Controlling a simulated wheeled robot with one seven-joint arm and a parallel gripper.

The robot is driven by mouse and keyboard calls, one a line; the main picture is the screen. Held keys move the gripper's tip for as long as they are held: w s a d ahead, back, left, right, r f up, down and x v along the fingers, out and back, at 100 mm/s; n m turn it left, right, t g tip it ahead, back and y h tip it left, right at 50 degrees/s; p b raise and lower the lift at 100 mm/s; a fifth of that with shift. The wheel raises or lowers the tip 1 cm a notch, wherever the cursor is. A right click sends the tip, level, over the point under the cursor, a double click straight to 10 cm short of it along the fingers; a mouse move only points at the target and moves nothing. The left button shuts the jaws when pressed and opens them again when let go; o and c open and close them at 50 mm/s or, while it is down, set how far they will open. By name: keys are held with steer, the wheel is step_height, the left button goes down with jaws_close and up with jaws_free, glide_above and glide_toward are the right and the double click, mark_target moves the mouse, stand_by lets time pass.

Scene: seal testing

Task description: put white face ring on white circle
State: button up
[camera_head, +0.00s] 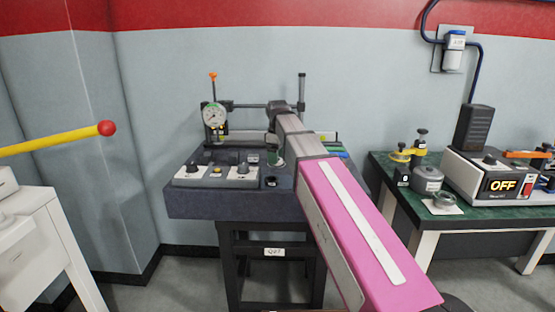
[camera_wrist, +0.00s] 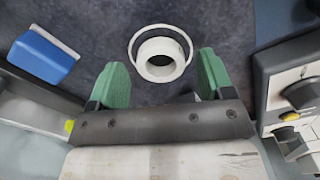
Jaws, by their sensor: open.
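The white face ring (camera_wrist: 140,62) shows in the wrist view as a short, thick ring with a dark hole. It lies on the dark tabletop within the thin white circle (camera_wrist: 160,26), overlapping the circle's near side and off its middle. My gripper (camera_wrist: 162,65) is open, with one green finger on each side of the ring. Gaps show between the ring and both fingers. In the head view my gripper (camera_head: 276,150) is low over the dark bench, and I cannot make out the ring or the circle there.
In the wrist view a blue block (camera_wrist: 43,54) lies left and a control box (camera_wrist: 292,85) stands right. In the head view a dial gauge (camera_head: 214,115) stands at the bench's (camera_head: 232,208) back left. A green table (camera_head: 400,195) with instruments stands right.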

step_height(320, 180, up, 11)
steer(key=shift+f, duration=0.15)
stand_by(1.4)
